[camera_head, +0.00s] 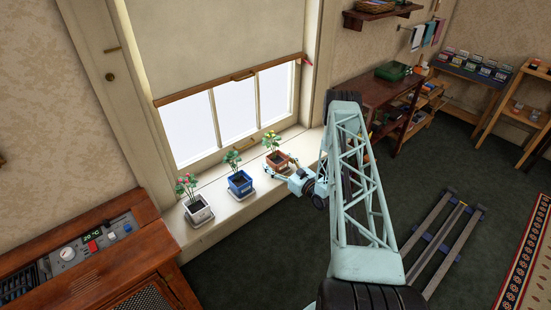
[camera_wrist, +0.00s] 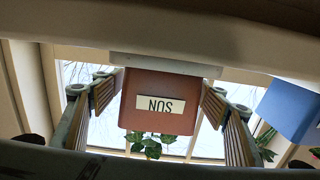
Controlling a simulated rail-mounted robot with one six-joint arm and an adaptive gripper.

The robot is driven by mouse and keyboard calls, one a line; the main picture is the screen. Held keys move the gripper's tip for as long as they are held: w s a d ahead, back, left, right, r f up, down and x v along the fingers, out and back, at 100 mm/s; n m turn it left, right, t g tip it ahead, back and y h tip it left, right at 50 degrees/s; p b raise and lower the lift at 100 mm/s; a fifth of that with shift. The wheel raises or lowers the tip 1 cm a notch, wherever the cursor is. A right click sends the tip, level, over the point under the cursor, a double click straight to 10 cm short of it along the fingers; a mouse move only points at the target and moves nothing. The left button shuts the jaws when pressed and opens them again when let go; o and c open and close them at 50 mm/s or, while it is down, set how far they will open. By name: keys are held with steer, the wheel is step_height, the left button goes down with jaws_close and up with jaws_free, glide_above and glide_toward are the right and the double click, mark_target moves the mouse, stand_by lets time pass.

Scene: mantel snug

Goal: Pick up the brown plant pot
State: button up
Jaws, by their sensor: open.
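The brown plant pot (camera_head: 275,160) stands upright on the window sill, the rightmost of three potted plants in the head view. It holds a green plant with yellow flowers. My gripper (camera_head: 283,169) is at the sill, close in front of this pot. In the wrist view, which appears upside down, the brown pot (camera_wrist: 140,84) with its "SUN" label lies between the two fingers of my gripper (camera_wrist: 158,98). The fingers are spread, one on each side, with gaps to the pot's sides. The pot rests on a pale saucer (camera_wrist: 165,66).
A blue pot (camera_head: 239,184) stands left of the brown one, and a white pot (camera_head: 199,212) farther left. The blue pot (camera_wrist: 292,110) shows at the right in the wrist view. The window (camera_head: 230,115) is behind. A wooden cabinet (camera_head: 120,262) stands at lower left.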

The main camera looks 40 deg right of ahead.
stand_by(0.3)
steer(key=c, duration=1.2)
steer(key=shift+o, duration=0.2)
steer(key=shift+r, duration=0.15)
steer(key=shift+r+p, duration=0.4)
steer(key=shift+r, duration=0.5)
steer(key=shift+s+r+p, duration=0.25)
steer(key=shift+r+p, duration=0.05)
steer(key=shift+r, duration=0.55)
steer(key=s+a+r+p, duration=0.1)
steer(key=s+a, duration=0.3)
steer(key=s, duration=1.1)
steer(key=shift+a+p, duration=0.25)
steer(key=shift+p, duration=0.55)
steer(key=shift+w+r, duration=0.1)
